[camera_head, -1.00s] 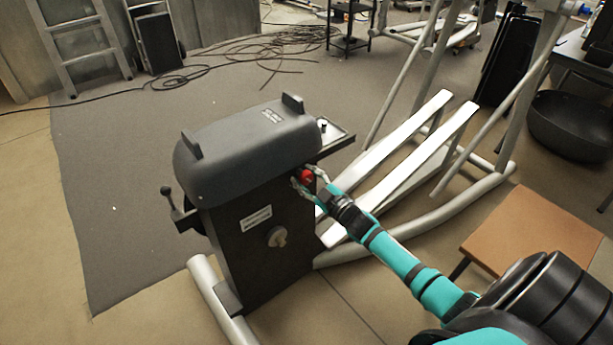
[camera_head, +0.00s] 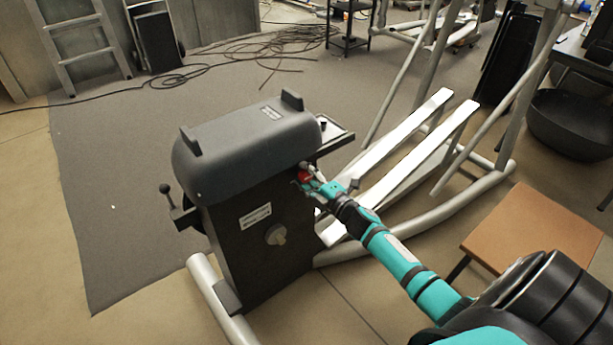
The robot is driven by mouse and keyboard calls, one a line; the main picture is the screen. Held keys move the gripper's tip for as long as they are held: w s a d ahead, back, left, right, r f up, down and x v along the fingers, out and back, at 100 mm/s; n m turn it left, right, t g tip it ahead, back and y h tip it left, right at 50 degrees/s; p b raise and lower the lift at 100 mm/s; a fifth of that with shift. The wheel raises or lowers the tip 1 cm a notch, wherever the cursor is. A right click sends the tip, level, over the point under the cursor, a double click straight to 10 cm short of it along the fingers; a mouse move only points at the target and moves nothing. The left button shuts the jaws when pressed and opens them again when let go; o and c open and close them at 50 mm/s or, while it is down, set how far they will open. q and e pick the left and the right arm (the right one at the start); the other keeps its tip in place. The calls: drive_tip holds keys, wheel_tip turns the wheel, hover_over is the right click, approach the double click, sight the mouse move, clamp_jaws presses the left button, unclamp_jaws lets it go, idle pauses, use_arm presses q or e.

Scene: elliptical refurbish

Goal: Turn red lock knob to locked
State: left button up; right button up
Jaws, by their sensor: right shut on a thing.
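The red lock knob (camera_head: 304,175) sits on the upper side face of the dark grey machine housing (camera_head: 245,150), just below its rounded cover. My right gripper (camera_head: 305,180) reaches in from the lower right and is shut on the red knob, its fingers around it. The fingers hide part of the knob, and its markings are too small to read. My left gripper is not in view.
A lever (camera_head: 168,190) sticks out at the left. White pedal rails (camera_head: 400,150) run behind my arm. A brown-topped stool (camera_head: 530,230) stands at the right.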

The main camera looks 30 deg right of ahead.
drive_tip(key=shift+f+n, duration=0.1)
drive_tip(key=shift+n, duration=0.3)
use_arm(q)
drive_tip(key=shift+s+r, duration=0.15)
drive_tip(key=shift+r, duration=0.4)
use_arm(e)
drive_tip(key=o, duration=0.8)
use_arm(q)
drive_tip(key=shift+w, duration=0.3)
use_arm(e)
drive_tip(key=o, duration=0.4)
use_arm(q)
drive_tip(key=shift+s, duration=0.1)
